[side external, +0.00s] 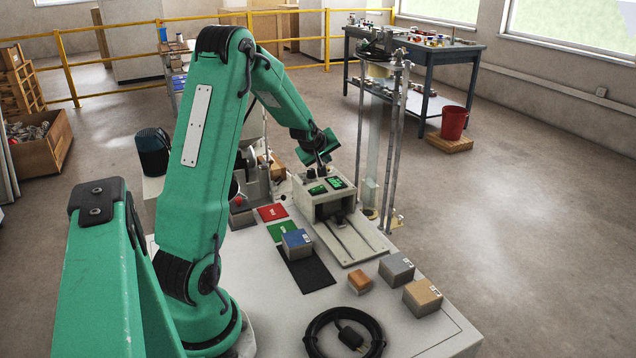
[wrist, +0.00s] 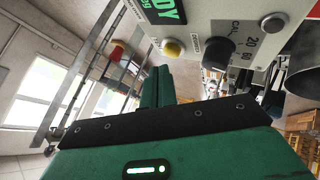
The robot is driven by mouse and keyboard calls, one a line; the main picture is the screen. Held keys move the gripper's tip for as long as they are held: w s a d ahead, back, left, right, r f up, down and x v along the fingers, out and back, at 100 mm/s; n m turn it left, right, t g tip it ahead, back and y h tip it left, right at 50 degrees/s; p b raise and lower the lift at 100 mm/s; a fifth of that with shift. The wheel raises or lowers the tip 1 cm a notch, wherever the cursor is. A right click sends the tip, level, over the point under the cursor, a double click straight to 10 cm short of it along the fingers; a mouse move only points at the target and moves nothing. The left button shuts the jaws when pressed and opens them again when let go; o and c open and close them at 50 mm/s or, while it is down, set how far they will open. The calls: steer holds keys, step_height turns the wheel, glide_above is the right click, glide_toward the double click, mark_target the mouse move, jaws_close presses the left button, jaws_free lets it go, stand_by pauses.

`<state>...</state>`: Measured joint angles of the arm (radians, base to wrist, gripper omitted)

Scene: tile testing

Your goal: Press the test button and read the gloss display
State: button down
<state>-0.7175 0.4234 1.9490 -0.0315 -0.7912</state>
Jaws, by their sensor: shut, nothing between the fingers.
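The gloss meter (side external: 319,208) is a pale box with an open front and a slide track, standing on the bench. Two green-lit displays (side external: 336,183) are on its sloped top; their text is too small to read there. In the wrist view a display (wrist: 165,10) is cut off by the top edge, with the letters "DY" visible. Contact cannot be told.
A blue-topped block (side external: 297,243) sits on a black mat (side external: 310,274) before the meter. Red (side external: 271,212) and green (side external: 281,231) cards lie left. More blocks (side external: 396,269) and a coiled cable (side external: 316,340) occupy the front.

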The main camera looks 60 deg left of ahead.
steer(key=shift+f, duration=0.9)
stand_by(1.2)
steer(key=shift+r, duration=0.95)
steer(key=shift+r, duration=2.5)
